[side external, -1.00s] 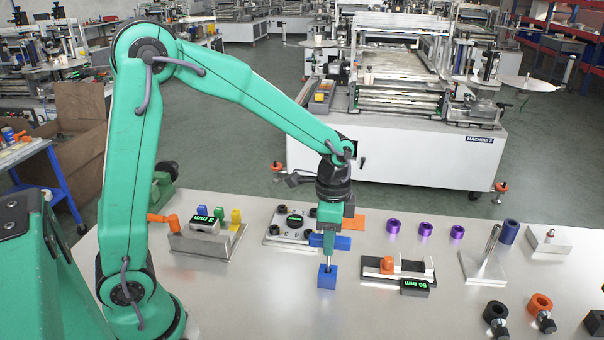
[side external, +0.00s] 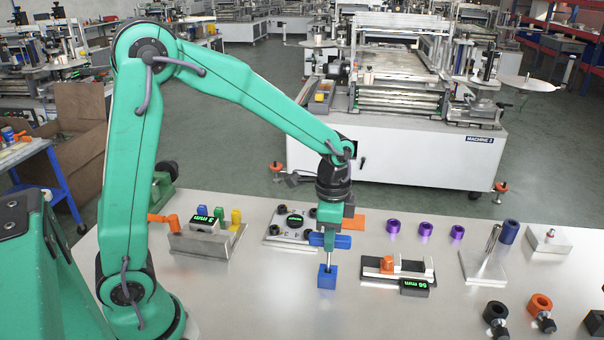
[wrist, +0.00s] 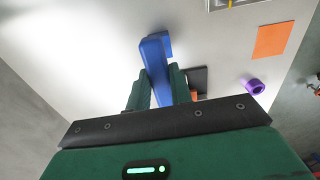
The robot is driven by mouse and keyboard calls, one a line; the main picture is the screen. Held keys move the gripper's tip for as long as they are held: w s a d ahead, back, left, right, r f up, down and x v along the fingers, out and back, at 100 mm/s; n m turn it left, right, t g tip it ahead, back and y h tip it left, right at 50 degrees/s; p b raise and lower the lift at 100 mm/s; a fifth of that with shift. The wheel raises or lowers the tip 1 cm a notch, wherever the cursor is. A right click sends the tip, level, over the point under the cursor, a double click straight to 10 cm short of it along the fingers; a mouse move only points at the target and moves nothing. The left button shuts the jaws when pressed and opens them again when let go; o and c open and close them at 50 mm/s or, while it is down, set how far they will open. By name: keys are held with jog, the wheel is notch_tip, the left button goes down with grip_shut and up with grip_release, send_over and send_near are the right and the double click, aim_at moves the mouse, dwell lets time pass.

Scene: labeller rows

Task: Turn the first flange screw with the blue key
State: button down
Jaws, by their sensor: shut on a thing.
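My gripper (side external: 329,234) points down over the bench, shut on the blue key (side external: 343,241) at its crossbar handle. In the wrist view the blue key (wrist: 154,62) runs between the two fingers (wrist: 156,90). Below the handle a short metal shaft reaches down to a small blue block (side external: 327,277); I cannot tell whether the shaft is seated in it. The flange (side external: 274,239) is a grey plate with a dark round centre and several dark screws, left of my gripper. Which screw is first cannot be read clearly.
A grey stand (side external: 193,244) with blue, green and yellow pieces and a "3 mm" display is at left. A fixture with a "50 mm" display (side external: 415,287) is at right. An orange pad (side external: 353,222) and purple rings (side external: 394,226) lie behind.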

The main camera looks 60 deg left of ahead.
jog(key=shift+r, duration=2.85)
jog(key=w+a+r+n, duration=0.2)
jog(key=w+a, duration=0.3)
jog(key=a, duration=0.5)
jog(key=w+a+r+n, duration=0.2)
jog(key=w+a+n, duration=0.2)
jog(key=a, duration=0.5)
jog(key=shift+w+a+r, duration=0.35)
jog(key=shift+w+a, duration=0.05)
jog(key=shift+w, duration=0.5)
jog(key=shift+f, duration=2.75)
